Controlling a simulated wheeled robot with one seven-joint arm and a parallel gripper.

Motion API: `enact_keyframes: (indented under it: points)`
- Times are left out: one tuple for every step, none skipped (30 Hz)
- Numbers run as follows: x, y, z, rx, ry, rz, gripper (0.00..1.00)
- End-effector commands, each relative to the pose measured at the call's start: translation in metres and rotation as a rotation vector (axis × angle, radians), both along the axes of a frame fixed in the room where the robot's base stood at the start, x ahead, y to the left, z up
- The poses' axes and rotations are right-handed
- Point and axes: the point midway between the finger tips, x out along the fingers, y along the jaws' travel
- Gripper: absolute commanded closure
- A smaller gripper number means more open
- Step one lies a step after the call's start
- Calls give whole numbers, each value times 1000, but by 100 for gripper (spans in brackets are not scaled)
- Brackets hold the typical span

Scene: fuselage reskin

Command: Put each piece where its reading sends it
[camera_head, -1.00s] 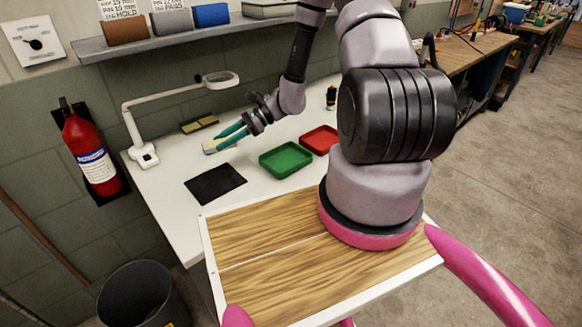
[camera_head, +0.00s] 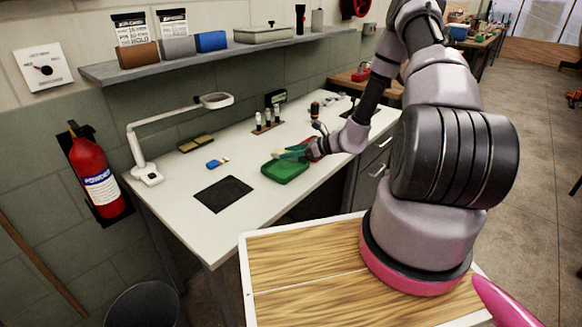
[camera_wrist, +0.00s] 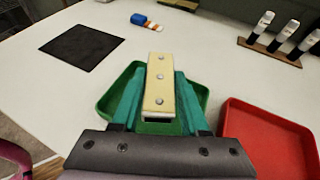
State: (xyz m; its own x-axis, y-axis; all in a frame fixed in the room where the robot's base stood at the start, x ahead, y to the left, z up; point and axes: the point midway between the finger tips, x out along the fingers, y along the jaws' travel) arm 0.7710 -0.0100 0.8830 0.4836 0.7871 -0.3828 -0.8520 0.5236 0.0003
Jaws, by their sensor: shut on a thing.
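My gripper (camera_wrist: 157,98) has teal fingers and is shut on a pale yellow piece (camera_wrist: 160,80) with several rivet-like dots along its top. The gripper also shows in the head view (camera_head: 290,153). It holds the piece above the green tray (camera_wrist: 108,97), which also shows in the head view (camera_head: 283,177); the piece hides part of the tray floor. The red tray (camera_wrist: 262,140) is beside it on the right. A small blue, white and orange item (camera_wrist: 142,21) lies on the white table, also in the head view (camera_head: 216,163).
A black mat (camera_head: 223,193) lies at the table's front left. A magnifier lamp (camera_head: 145,150) stands at the left end. A rack (camera_wrist: 270,52) with several white-topped tubes stands at the back. A shelf (camera_head: 120,72) with boxes hangs above. Bare tabletop lies between mat and green tray.

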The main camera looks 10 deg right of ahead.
Motion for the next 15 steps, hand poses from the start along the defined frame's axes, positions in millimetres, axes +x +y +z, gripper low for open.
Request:
enact_keyframes:
  points:
    - [0, 0, -5, 2, 1, -1, 100]
    - [0, 0, -7, 1, 0, 0, 100]
    - [0, 0, -10, 1, 0, 0, 100]
    - [0, 0, -14, 0, 1, 0, 100]
    - [0, 0, -18, 1, 2, 0, 100]
    - [0, 0, -24, 1, 2, 0, 100]
    - [-1, 0, -30, 1, 2, 0, 100]
    - [0, 0, -34, 1, 2, 0, 100]
    - [0, 0, -40, 1, 2, 0, 100]
    - [0, 0, -44, 2, 1, 0, 100]
    - [0, 1, -46, 2, 1, 1, 100]
    - [0, 0, -49, 1, 0, 1, 100]
    - [0, 0, -50, 1, 0, 1, 100]
    - [0, 0, -50, 1, -1, 1, 100]
    - [0, 0, -50, 1, -1, 1, 100]
